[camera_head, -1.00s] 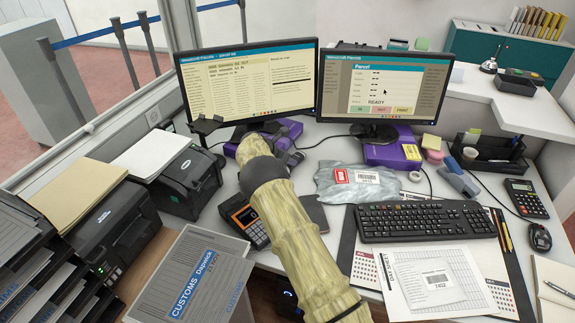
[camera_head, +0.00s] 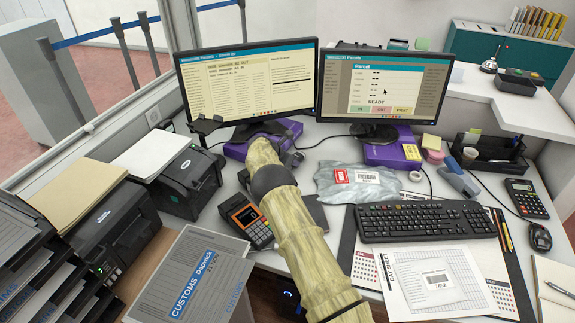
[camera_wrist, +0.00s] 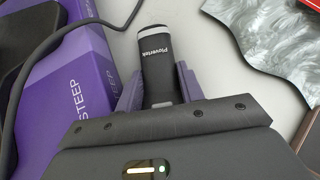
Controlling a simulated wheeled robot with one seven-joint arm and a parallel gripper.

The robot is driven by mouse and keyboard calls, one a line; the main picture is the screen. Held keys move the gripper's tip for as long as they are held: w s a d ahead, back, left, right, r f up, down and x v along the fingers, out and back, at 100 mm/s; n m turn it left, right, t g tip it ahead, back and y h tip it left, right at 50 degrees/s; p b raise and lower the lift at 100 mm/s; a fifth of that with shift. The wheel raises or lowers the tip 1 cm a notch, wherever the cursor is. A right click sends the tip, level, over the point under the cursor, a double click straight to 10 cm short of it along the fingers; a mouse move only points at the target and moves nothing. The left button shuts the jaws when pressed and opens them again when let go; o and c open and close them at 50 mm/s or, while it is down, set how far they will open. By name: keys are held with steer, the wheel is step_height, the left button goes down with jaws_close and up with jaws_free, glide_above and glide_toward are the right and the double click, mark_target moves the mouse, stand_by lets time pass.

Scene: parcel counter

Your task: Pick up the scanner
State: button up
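The scanner (camera_wrist: 156,55) is dark grey with a pale rim at its end and "Plovertek" lettering. In the wrist view it lies between the two fingers of my gripper (camera_wrist: 160,85), one finger along each side. I cannot tell whether the fingers press on it. In the head view my gripper (camera_head: 289,158) is low over the counter, between the left purple box and the grey mailer. My arm hides most of it there, and the scanner cannot be made out.
A purple box (camera_wrist: 70,75) with a grey cable over it is left of the scanner; a grey mailer (camera_head: 345,186) lies to its right. Two monitors (camera_head: 247,80) (camera_head: 385,88) stand behind. A card terminal (camera_head: 246,217) sits left of my arm, and a keyboard (camera_head: 425,221) is at right.

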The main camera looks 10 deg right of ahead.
steer(key=shift+c, duration=1.1)
step_height(320, 180, up, 10)
